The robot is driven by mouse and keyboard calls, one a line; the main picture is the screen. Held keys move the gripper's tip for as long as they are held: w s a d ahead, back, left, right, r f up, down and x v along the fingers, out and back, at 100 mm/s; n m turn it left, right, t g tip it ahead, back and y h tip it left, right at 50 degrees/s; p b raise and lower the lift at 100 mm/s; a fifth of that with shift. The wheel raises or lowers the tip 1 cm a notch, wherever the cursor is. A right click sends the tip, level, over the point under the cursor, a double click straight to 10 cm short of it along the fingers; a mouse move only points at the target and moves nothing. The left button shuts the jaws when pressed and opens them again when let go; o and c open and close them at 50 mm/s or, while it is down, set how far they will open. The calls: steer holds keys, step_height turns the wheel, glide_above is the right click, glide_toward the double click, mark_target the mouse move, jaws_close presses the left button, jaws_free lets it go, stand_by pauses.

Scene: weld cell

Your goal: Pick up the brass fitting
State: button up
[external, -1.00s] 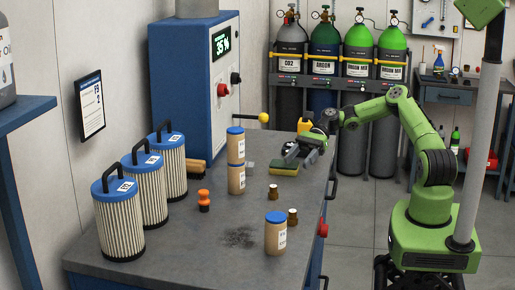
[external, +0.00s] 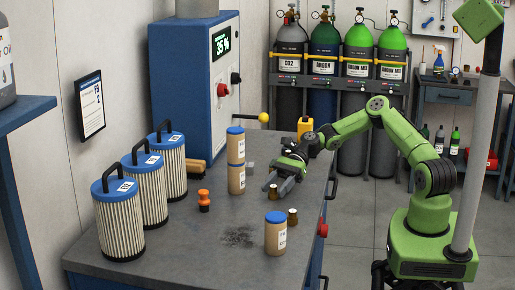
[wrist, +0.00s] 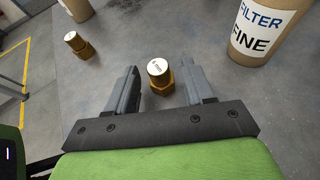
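Two small brass fittings with pale round caps stand upright on the grey bench top. One brass fitting (external: 272,191) is right by my fingertips; in the wrist view this fitting (wrist: 159,75) stands between my two open fingers, with a gap on each side. The other fitting (external: 292,216) stands nearer the front, beside a single tan jar; it shows at the upper left of the wrist view (wrist: 79,45). My gripper (external: 279,186) is open and empty, low over the bench, pointing toward the lower left. Whether the fingers touch the bench is unclear.
Stacked tan jars (external: 236,178) stand left of my gripper; a FILTER FINE label (wrist: 262,30) shows close on the right in the wrist view. A single tan jar (external: 275,237) stands in front. An orange-red piece (external: 204,201) and filter cartridges (external: 122,220) are further left.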

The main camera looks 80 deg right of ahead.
steer(key=c, duration=0.9)
step_height(320, 180, up, 10)
steer(key=p, duration=0.3)
